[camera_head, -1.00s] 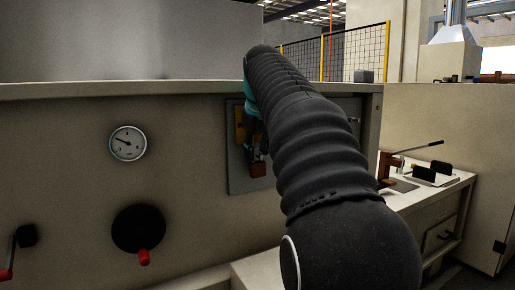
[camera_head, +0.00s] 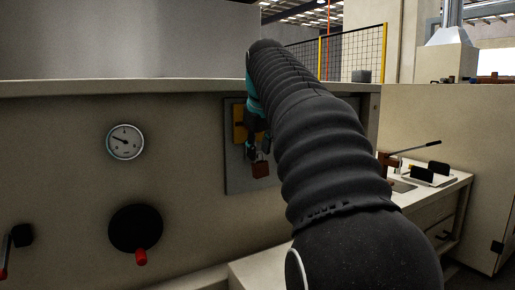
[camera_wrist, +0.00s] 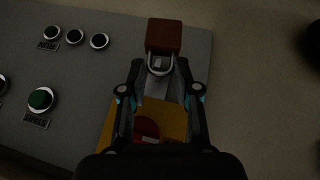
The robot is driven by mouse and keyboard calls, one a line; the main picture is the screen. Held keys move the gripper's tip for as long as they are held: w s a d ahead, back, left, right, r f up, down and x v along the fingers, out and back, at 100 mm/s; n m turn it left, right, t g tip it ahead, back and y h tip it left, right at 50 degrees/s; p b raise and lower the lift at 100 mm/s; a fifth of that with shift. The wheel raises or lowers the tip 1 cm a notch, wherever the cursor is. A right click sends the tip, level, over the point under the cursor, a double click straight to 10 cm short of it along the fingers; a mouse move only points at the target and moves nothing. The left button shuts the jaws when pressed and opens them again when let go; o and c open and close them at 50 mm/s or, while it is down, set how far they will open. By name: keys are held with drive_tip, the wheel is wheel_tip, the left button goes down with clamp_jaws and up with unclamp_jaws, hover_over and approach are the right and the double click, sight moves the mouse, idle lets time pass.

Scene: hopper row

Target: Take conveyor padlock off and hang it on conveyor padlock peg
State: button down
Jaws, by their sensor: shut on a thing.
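The conveyor padlock is a small reddish-brown block with a metal shackle, seen in the head view (camera_head: 261,169) and at the top of the wrist view (camera_wrist: 164,37). My gripper (camera_wrist: 161,68) is shut on the padlock by its shackle, with the body beyond the fingertips. In the head view my gripper (camera_head: 259,151) is in front of a grey panel (camera_head: 236,182). A yellow plate (camera_wrist: 174,122) with a red round part (camera_wrist: 146,128) lies behind the fingers. I cannot make out the padlock peg; my arm covers the panel's right part.
The wrist view shows a green button (camera_wrist: 41,100) and several dark buttons on the panel. Left of the panel are a gauge (camera_head: 125,141) and a black knob with a red handle (camera_head: 136,229). A bench (camera_head: 424,205) stands at the right.

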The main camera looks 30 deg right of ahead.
drive_tip(key=shift+s, duration=0.4)
drive_tip(key=shift+s+b, duration=0.4)
drive_tip(key=shift+s, duration=0.65)
idle(0.5)
drive_tip(key=c, duration=1.7)
unclamp_jaws()
clamp_jaws()
